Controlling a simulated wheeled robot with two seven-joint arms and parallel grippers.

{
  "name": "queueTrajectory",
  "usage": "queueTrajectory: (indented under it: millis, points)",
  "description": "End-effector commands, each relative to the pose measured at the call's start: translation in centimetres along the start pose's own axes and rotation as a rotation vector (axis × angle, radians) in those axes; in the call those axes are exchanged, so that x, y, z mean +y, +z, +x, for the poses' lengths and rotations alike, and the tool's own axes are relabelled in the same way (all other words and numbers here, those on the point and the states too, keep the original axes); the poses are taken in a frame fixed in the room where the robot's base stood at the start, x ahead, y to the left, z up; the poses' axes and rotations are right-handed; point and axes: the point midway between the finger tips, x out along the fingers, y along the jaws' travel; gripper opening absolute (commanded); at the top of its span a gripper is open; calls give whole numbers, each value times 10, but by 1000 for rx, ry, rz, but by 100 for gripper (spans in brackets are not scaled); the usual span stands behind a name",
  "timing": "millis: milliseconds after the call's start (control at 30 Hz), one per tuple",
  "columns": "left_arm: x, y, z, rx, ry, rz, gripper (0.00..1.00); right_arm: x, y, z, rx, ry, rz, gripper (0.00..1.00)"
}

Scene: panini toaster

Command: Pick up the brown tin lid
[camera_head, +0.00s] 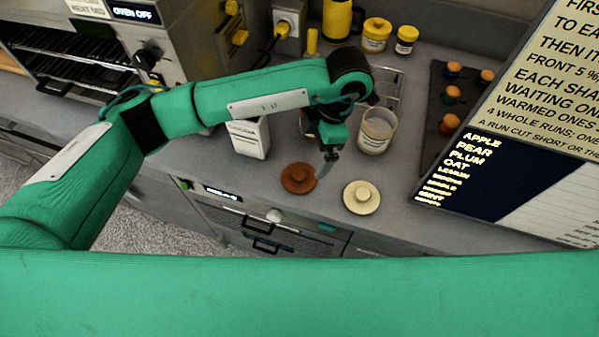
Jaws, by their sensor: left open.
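The brown tin lid (298,179) is a round disc with a small knob, lying on the grey counter near its front edge. My left gripper (326,168) comes down from above, just right of the brown lid. Its jaws are open and hold nothing; I cannot tell whether a finger touches the lid. A cream lid (361,197) with a knob lies to the right of the brown one. My right gripper does not show.
A white labelled tin (248,137) stands left of the gripper, and an open jar (376,130) stands to its right. A toaster oven (95,45) is at the back left. A large sign board (540,120) and a dark tray (436,120) with several orange-topped pieces are on the right.

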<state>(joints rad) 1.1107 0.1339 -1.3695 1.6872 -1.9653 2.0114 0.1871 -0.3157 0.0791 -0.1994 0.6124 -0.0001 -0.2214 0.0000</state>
Motion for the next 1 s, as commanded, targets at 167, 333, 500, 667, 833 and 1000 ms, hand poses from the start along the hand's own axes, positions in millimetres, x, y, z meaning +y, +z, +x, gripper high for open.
queueTrajectory:
  millis: [167,333,500,667,833,1000]
  points:
    - [-1,-1,26,1,-4,-1,100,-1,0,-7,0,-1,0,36]
    - [-1,0,41,0,-2,-1,100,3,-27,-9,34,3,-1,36]
    - [-3,-2,49,0,-4,0,100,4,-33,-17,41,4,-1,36]
    - [-8,-4,67,1,-5,0,100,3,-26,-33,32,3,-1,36]
    - [-8,-3,89,0,-3,-1,100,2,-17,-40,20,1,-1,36]
    - [-8,-2,96,-1,-2,1,100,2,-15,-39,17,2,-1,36]
